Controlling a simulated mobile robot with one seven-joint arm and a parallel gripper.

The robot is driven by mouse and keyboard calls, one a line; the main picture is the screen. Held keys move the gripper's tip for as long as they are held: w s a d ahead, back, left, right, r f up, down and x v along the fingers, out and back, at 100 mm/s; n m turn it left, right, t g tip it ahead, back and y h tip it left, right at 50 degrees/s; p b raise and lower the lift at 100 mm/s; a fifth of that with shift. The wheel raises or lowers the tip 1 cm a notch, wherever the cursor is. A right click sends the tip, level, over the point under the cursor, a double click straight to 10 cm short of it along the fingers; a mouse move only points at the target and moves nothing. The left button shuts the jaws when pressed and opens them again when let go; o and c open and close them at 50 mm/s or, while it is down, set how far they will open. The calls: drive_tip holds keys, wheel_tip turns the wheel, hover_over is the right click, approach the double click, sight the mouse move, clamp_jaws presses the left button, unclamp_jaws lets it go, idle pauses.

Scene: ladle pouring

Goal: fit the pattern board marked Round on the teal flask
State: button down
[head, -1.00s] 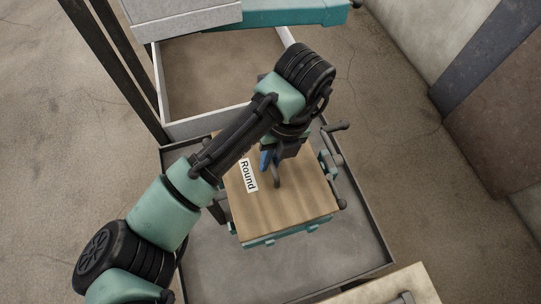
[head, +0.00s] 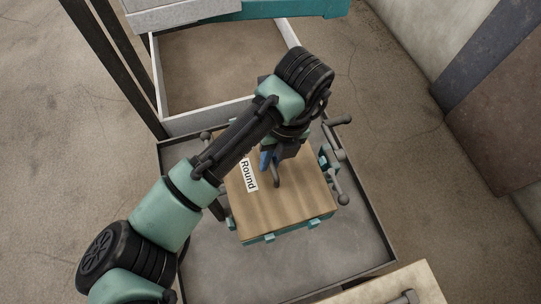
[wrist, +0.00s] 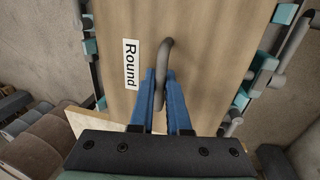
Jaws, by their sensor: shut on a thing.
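The pattern board marked Round (head: 290,205) is a light wooden square with a white label and a dark curved handle (head: 276,178). My gripper (head: 268,163) is shut on this handle, with its blue fingers on either side of it in the wrist view (wrist: 158,88). The board lies flat over the teal flask (head: 268,238) and hides most of it. Teal edges and dark side handles of the flask show around the board. I cannot tell whether the board is fully seated.
The flask stands in a grey tray (head: 350,262) with low walls. An open pale box (head: 203,123) stands behind it. Another wooden board (head: 385,290) with a handle shows at the bottom right. A dark post (head: 118,65) stands at the left.

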drive_tip(key=shift+f, duration=0.45)
drive_tip(key=shift+c, duration=1.2)
unclamp_jaws()
drive_tip(key=shift+b, duration=0.3)
drive_tip(key=shift+r+p, duration=2.65)
drive_tip(key=shift+r, duration=0.35)
